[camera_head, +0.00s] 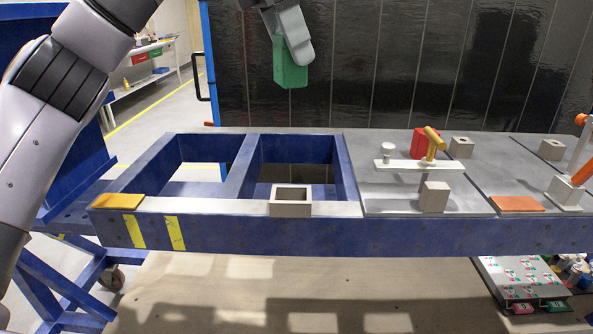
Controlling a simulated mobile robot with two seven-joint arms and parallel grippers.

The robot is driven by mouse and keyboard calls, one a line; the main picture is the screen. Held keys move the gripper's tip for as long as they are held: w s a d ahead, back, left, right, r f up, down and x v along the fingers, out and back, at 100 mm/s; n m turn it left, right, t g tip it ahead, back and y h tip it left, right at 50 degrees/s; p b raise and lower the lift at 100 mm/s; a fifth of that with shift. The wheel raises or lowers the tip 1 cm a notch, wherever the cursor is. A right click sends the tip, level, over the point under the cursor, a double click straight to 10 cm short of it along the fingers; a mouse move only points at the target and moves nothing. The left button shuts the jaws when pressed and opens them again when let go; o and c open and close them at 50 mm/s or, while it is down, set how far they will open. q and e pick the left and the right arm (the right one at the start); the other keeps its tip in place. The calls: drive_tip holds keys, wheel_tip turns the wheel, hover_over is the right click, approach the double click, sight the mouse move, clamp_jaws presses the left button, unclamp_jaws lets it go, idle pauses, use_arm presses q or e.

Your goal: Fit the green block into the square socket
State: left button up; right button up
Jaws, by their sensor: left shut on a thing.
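The green block (290,72) is held up in the air, above the back edge of the blue frame table. My left gripper (290,42) is shut on the block's upper part, and the block hangs below the fingers, slightly tilted. A grey square socket (291,201) with an open top stands on the front rail of the table, well below the block and nearer to me. The socket's opening looks empty. My right gripper is not in view.
The blue table (330,236) has two open bays at left and grey plates at right. On the plates stand a white bar fixture (405,165) with a yellow handle, a red block (419,143), small grey blocks (461,147) and an orange-handled clamp (578,165). Orange pads lie flat.

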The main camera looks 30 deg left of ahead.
use_arm(q)
wheel_tip(320, 180, down, 18)
drive_tip(key=shift+s+f+b, duration=0.1)
drive_tip(key=shift+b, duration=1.05)
drive_tip(key=shift+f, duration=0.1)
drive_tip(key=shift+f, duration=0.25)
drive_tip(key=o, duration=1.4)
